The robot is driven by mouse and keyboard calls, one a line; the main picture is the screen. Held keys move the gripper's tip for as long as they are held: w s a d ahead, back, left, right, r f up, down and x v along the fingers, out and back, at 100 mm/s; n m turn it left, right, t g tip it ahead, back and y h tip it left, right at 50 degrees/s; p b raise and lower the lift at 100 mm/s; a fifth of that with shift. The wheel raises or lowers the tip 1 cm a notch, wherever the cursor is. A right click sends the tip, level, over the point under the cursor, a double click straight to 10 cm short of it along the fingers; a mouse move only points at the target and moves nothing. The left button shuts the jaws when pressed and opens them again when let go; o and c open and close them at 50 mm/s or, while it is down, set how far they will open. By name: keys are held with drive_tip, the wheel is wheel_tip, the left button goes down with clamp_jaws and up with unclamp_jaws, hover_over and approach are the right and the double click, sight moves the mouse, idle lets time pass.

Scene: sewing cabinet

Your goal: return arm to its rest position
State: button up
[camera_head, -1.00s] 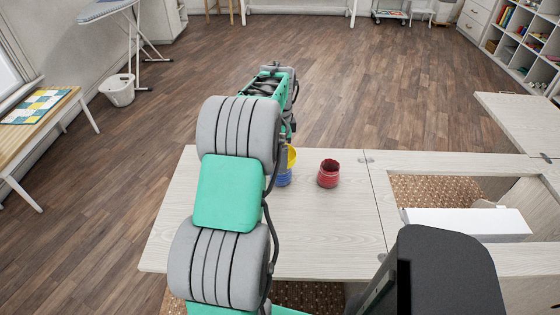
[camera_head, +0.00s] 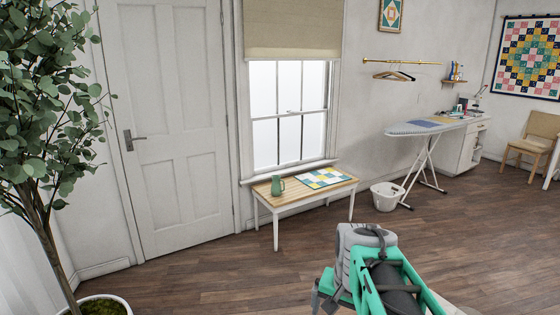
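My arm shows at the bottom right, with a green frame, a dark inner part and a grey rounded end section. What seems to be part of my gripper (camera_head: 319,291) is a small dark grey piece low at the left side of that end section. Its fingertips cannot be made out, so whether it is open or shut is unclear. The arm is over the wooden floor, and no object is seen held.
A potted plant (camera_head: 40,130) stands left, by a white door (camera_head: 172,125). Floor between is clear.

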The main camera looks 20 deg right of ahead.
drive_tip(key=s+a+f+n, duration=0.1)
drive_tip(key=s+a+n, duration=0.1)
drive_tip(key=a+n, duration=0.2)
drive_tip(key=s+a+f+n+t+y, duration=0.1)
drive_tip(key=a+n, duration=0.4)
drive_tip(key=a, duration=0.5)
drive_tip(key=shift+s+a+f, duration=0.2)
drive_tip(key=shift+s+a, duration=0.1)
drive_tip(key=shift+s, duration=0.55)
